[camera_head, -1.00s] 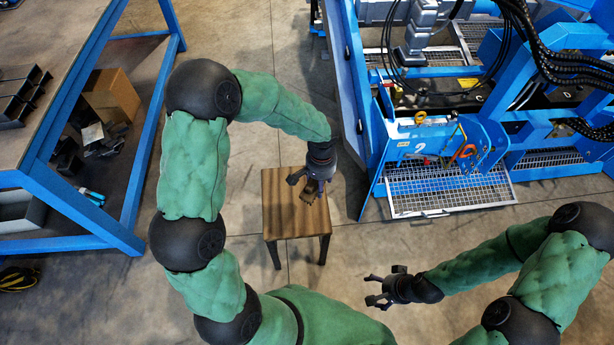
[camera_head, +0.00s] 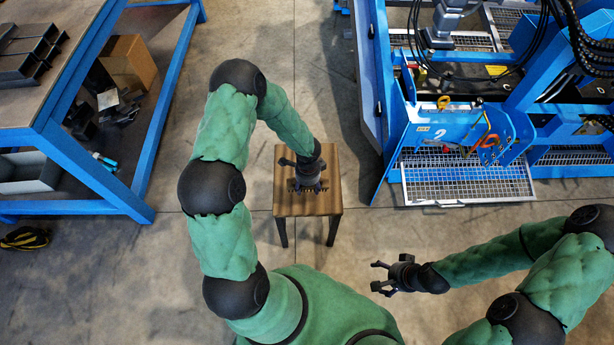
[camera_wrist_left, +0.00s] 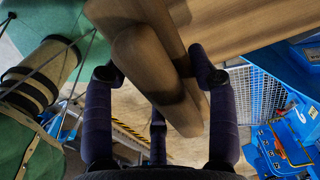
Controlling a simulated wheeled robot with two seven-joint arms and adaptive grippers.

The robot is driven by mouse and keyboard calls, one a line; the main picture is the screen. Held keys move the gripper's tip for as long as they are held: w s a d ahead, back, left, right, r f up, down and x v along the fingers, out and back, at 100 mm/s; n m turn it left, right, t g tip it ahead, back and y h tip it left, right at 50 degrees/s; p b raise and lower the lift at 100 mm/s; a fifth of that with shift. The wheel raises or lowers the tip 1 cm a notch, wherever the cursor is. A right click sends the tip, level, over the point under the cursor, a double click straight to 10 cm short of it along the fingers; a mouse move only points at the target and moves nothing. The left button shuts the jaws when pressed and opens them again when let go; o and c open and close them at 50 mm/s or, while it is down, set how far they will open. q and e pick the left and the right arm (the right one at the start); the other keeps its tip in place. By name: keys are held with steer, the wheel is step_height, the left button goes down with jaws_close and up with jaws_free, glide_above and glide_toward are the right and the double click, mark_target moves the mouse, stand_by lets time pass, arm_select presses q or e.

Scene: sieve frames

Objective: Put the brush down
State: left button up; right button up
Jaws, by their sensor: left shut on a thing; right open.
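A small wooden stool (camera_head: 325,204) stands on the floor in front of me. My left gripper (camera_head: 307,180) points down over its top and mostly hides the brush in the head view, where dark bristles show at its lower edge. In the left wrist view, the brush (camera_wrist_left: 152,70) is a brown wooden piece between the fingers of my left gripper (camera_wrist_left: 158,78), which is shut on it. My right gripper (camera_head: 380,276) is open and empty, right of the stool.
A blue-framed workbench (camera_head: 110,195) with dark metal trays (camera_head: 32,50) and a cardboard box (camera_head: 128,62) is at the left. A blue machine with a metal grating (camera_head: 468,180) is at the right. Open concrete floor surrounds the stool.

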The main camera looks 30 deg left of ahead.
arm_select(q)
steer(key=w+a+f, duration=0.1)
steer(key=w+f, duration=0.1)
steer(key=w+a+f+b, duration=0.1)
steer(key=w+a+f, duration=0.1)
steer(key=w, duration=0.1)
steer(key=w+a+f+b, duration=0.1)
steer(key=w+f, duration=0.2)
steer(key=shift+a+f, duration=0.1)
steer(key=shift+a, duration=0.3)
steer(key=shift+w+a+f+b, duration=0.4)
steer(key=shift+w+f+b, duration=0.15)
steer(key=shift+f, duration=0.25)
steer(key=shift+f+b, duration=0.75)
steer(key=shift+f, duration=0.6)
steer(key=shift+f, duration=0.2)
steer(key=o, duration=1.4)
steer(key=shift+r, duration=0.15)
